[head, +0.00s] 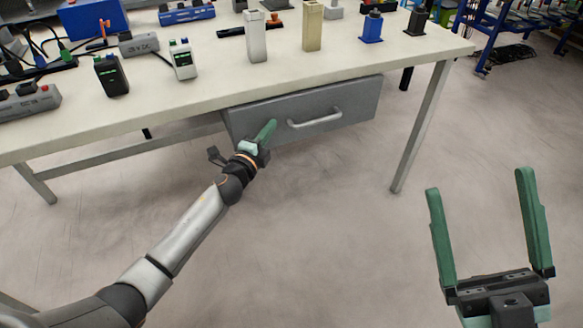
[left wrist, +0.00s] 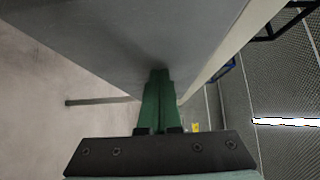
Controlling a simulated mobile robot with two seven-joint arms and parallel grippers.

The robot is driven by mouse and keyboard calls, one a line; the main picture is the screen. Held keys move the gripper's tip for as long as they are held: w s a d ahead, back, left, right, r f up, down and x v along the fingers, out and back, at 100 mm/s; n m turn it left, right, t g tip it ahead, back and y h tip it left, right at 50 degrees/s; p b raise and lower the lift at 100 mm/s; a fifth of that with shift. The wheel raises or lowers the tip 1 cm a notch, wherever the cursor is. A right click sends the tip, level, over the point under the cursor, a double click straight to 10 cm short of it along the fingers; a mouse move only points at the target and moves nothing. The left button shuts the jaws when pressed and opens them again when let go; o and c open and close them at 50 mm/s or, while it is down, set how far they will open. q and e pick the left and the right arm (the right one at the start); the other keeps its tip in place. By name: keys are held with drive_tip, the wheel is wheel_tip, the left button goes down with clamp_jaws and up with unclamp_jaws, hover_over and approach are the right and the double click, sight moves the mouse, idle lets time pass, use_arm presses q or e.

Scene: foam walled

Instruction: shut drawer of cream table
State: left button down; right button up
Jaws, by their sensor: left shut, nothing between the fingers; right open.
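The cream table (head: 310,72) stands across the head view. Its grey drawer (head: 352,100) with a silver bar handle (head: 316,119) hangs under the front edge at the middle. I cannot tell for sure how far the drawer stands out. My left gripper (head: 270,131) is shut and empty, its green fingertips at the left part of the drawer front. In the left wrist view the shut fingers (left wrist: 158,85) point at the grey drawer surface (left wrist: 130,40); contact is unclear. My right gripper (head: 482,182) is open and empty, above the floor at the lower right, apart from the table.
Several items stand on the tabletop, among them a white tower block (head: 256,38), a beige one (head: 312,26) and a black battery-like box (head: 111,75). A table leg (head: 418,130) stands right of the drawer. The floor in front (head: 330,230) is clear.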

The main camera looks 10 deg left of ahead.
use_arm(q)
drive_tip(key=shift+w+a+r, duration=0.15)
drive_tip(key=shift+w+a, duration=0.55)
drive_tip(key=shift+w, duration=0.05)
use_arm(e)
drive_tip(key=shift+w+a+f, duration=0.15)
drive_tip(key=shift+w+a, duration=0.15)
